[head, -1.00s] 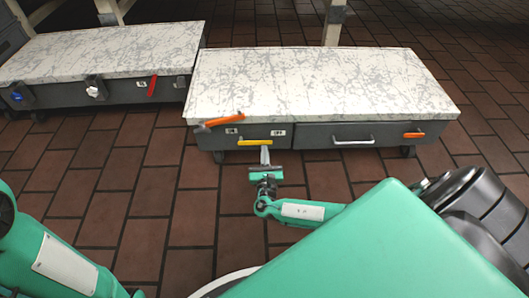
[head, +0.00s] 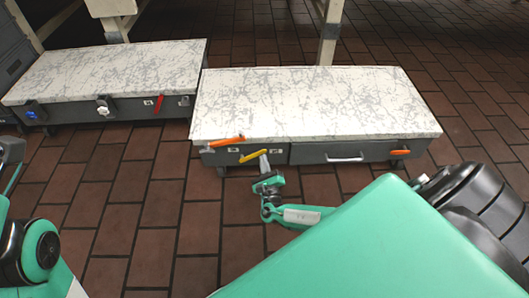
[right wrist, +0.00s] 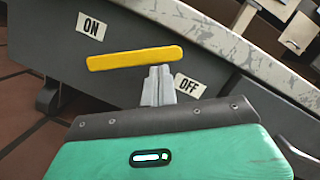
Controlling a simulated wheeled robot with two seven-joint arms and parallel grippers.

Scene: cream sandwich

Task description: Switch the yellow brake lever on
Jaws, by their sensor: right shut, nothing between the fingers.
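The yellow lever (head: 253,156) is on the dark front of the near marble-topped cabinet, at its left part. It slants, with its right end higher than its left. In the right wrist view the lever (right wrist: 135,58) lies between the ON label (right wrist: 91,27) and the OFF label (right wrist: 190,86). My right gripper (head: 263,155) is shut and empty. In the right wrist view its closed fingertips (right wrist: 158,72) are just below the lever's right part, near the OFF label; I cannot tell whether they touch it. My left gripper is out of view.
An orange lever (head: 223,142) sits just left of the yellow one, and another orange lever (head: 400,152) at the far right. A drawer handle (head: 345,159) is between. A second cabinet (head: 105,73) stands at left. Brick floor in front is clear.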

